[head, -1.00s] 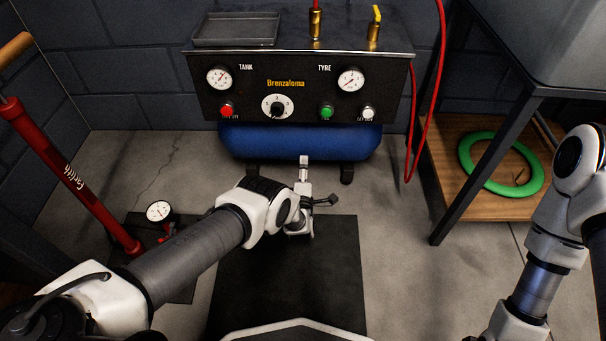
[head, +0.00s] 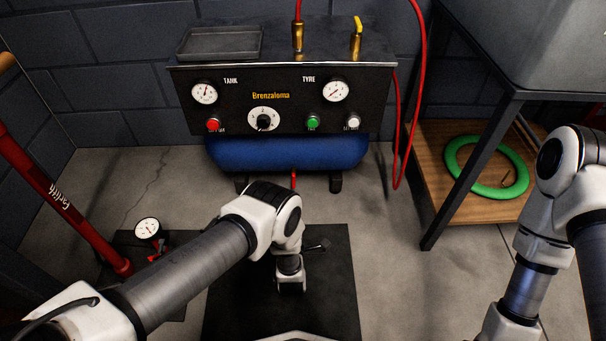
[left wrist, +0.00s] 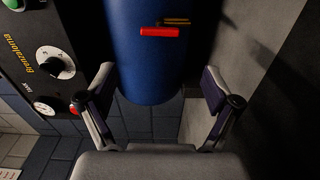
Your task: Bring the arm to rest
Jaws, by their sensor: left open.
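My left arm comes in from the left in the head view, and its wrist hangs over the black mat (head: 335,300) in front of the compressor. My left gripper (left wrist: 158,88) is open and empty in the left wrist view, with its two fingers spread apart. Its fingers are hard to make out in the head view. Between and beyond them is the compressor's blue tank (left wrist: 148,75), with a red part (left wrist: 160,32) on it. My right arm stands at the right of the head view; its gripper is outside the frame.
The compressor panel (head: 290,105) with gauges and buttons stands at the back. A red floor pump (head: 50,195) with a gauge (head: 147,229) is at the left. A table with a wooden shelf (head: 435,200) holding a green ring (head: 457,172) is at the right.

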